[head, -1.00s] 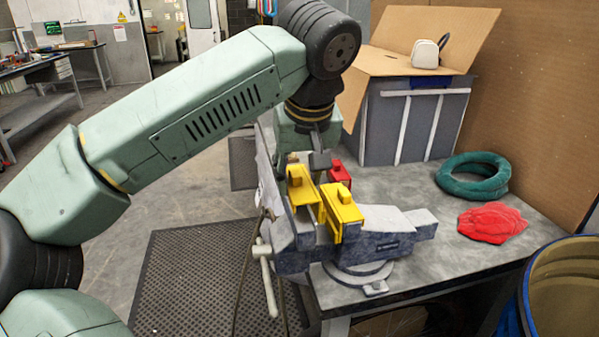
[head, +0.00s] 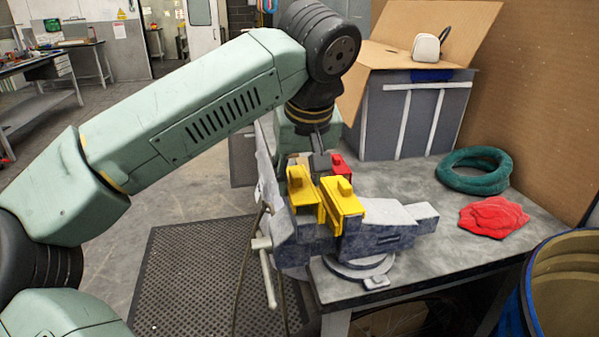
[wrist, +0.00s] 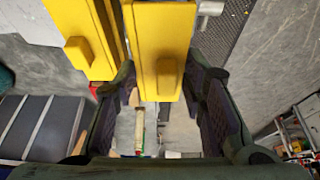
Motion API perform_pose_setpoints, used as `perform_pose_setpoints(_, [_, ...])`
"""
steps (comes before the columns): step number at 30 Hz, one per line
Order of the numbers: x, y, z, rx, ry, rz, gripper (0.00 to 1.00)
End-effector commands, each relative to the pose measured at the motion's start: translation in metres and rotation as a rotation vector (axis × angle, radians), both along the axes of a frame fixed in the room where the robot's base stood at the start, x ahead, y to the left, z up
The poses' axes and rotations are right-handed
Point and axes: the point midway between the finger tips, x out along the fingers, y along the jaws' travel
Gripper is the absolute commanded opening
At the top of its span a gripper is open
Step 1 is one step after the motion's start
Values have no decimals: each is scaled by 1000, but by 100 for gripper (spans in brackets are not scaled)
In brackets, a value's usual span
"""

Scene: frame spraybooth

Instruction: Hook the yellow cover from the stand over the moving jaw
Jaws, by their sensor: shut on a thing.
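A yellow cover (head: 301,187) is in my gripper (head: 303,160), at the vise's left jaw in the head view. In the wrist view this cover (wrist: 158,45) lies between the two fingers of my gripper (wrist: 170,95), which are shut on it. A second yellow cover (head: 342,197) sits on the vise (head: 385,232) just right of the held one, with a narrow gap between them. It also shows left of the fingers in the wrist view (wrist: 82,38). The held cover's underside is hidden, so I cannot tell whether it rests on the jaw.
A red object (head: 341,164) stands close behind the covers. The workbench (head: 410,185) carries a green coil (head: 472,171), a red cloth (head: 493,217) and a grey container (head: 416,118) at the back. A blue-rimmed barrel (head: 563,285) stands at the right front.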

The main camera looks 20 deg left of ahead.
Motion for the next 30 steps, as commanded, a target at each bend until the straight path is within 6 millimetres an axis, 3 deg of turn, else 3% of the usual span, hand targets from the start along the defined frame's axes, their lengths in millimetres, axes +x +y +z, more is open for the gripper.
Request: perform_pose_setpoints(30, [0,0,-26,0,0,0,10])
